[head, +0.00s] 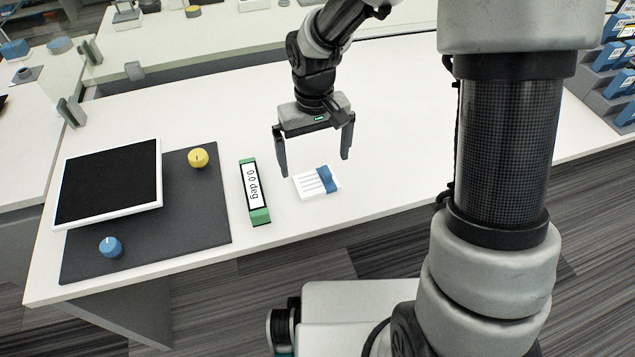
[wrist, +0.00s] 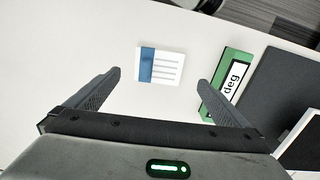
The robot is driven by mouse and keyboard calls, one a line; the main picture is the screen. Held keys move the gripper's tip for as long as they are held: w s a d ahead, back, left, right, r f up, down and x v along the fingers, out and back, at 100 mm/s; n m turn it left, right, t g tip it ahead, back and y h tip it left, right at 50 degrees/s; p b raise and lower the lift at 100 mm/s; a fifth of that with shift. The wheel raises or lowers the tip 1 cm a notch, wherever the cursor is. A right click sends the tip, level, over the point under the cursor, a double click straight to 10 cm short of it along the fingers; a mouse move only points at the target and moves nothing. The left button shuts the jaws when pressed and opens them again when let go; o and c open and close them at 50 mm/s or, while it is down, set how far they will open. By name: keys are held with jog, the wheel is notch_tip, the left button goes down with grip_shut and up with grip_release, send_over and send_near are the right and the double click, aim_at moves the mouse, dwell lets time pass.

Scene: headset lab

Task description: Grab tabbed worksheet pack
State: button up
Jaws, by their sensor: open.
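The worksheet pack (head: 308,186) is a small white pad with printed lines and a blue tab band. It lies flat on the white table near its front edge. In the wrist view the pack (wrist: 170,67) lies beyond the fingertips, between their lines, with the blue band on its left. My gripper (head: 317,166) is open and empty above the table, with its fingers spread wide. In the wrist view the gripper (wrist: 160,78) shows one finger on each side, apart from the pack.
A green block labelled "0.0 deg" (head: 254,191) lies just left of the pack, close to one finger in the wrist view. Further left, a dark mat (head: 200,229) holds a black-screened tablet (head: 110,184), a yellow knob (head: 198,158) and a blue knob (head: 110,247). The table right of the pack is clear.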

aim_at(316, 181)
notch_tip(316, 181, down, 7)
jog(key=shift+d+r+b, duration=0.1)
jog(key=shift+b, duration=0.85)
jog(key=shift+w, duration=0.1)
jog(key=c, duration=1.2)
